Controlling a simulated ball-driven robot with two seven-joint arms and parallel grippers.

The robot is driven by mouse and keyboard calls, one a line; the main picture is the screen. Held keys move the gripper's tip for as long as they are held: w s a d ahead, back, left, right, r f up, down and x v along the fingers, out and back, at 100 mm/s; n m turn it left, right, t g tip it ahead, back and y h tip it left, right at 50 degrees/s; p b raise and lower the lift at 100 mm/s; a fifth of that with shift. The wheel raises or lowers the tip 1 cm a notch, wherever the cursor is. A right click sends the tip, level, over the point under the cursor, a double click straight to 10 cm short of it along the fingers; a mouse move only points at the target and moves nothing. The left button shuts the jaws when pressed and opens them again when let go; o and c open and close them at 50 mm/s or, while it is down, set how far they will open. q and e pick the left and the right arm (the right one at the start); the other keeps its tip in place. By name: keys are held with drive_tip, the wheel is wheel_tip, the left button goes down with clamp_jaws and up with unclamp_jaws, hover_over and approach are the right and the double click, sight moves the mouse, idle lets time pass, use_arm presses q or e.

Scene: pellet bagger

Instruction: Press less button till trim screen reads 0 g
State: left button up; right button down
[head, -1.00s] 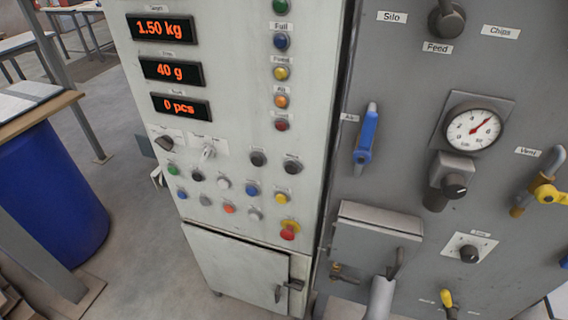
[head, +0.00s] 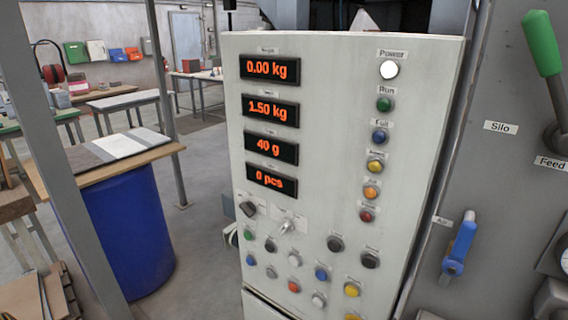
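The control cabinet's light panel (head: 330,190) fills the middle of the head view. Its third screen, the trim screen (head: 271,147), is lit orange and reads 40 g. Below the screens are rows of small push buttons: among them green (head: 248,234), white (head: 294,258), blue (head: 321,273), red (head: 294,286) and yellow (head: 352,289). Their labels are too small to read, so I cannot tell which one is the less button. Neither of my grippers shows.
Other screens read 0.00 kg (head: 269,68), 1.50 kg (head: 270,110) and 0 pcs (head: 269,180). The white power lamp (head: 389,69) is lit. A blue air valve handle (head: 459,247) is at right; a blue barrel (head: 128,235) stands left, with open floor between it and the cabinet.

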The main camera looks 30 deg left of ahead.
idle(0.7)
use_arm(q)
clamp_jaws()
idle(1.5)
